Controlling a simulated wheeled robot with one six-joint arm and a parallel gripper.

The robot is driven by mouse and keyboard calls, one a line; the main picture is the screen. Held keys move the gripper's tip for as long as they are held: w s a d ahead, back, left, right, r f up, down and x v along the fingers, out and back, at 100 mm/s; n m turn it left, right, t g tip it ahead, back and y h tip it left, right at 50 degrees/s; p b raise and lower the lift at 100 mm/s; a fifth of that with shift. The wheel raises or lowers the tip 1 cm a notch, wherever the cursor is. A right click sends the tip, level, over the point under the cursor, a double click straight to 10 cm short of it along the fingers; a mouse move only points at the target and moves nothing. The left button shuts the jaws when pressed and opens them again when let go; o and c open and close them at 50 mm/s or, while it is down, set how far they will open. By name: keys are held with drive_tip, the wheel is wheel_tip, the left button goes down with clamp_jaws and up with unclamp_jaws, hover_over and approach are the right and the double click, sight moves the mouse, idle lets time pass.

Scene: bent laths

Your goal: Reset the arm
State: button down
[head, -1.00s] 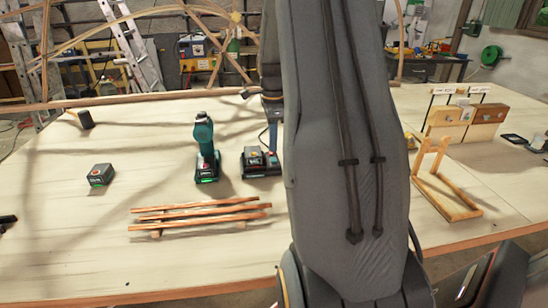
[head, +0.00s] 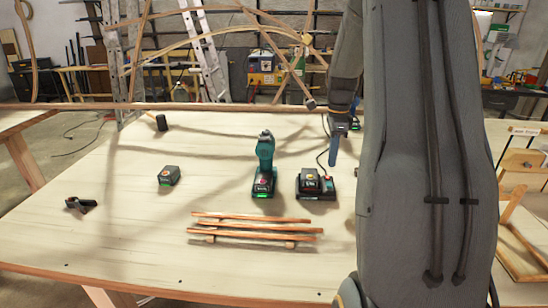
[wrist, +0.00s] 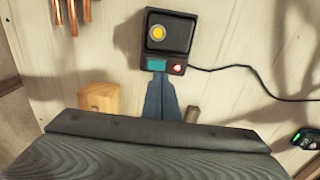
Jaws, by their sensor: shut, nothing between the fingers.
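My gripper (head: 334,150) hangs from my grey arm in the head view, behind and to the right of the charger (head: 315,184) in the picture. In the wrist view my gripper (wrist: 158,80) shows as blue-grey fingers shut together and empty. Their tips point at the near edge of the charger (wrist: 185,27), which has a yellow button and a red light. I cannot tell how high the fingers are above the table (head: 110,225). My large arm link hides the right part of the table in the head view.
Several thin laths (head: 255,228) lie on supports in front. A battery (head: 168,176) and a dark clamp-like item (head: 80,204) lie to the left. A wooden block (wrist: 98,98) shows beside the fingers. The table's left front is clear.

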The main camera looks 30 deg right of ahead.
drive_tip(key=s+a+n, duration=0.2)
drive_tip(key=a+n, duration=0.4)
drive_tip(key=a, duration=0.4)
drive_tip(key=s+a+n, duration=0.3)
drive_tip(key=a+n, duration=0.3)
drive_tip(key=a, duration=0.4)
drive_tip(key=s+a+f+n+t+b, duration=0.1)
drive_tip(key=s+a+f+n, duration=0.2)
drive_tip(key=s+a+n, duration=0.8)
drive_tip(key=shift+a+f+n, duration=0.15)
drive_tip(key=shift+a+n, duration=0.55)
drive_tip(key=shift+a, duration=0.05)
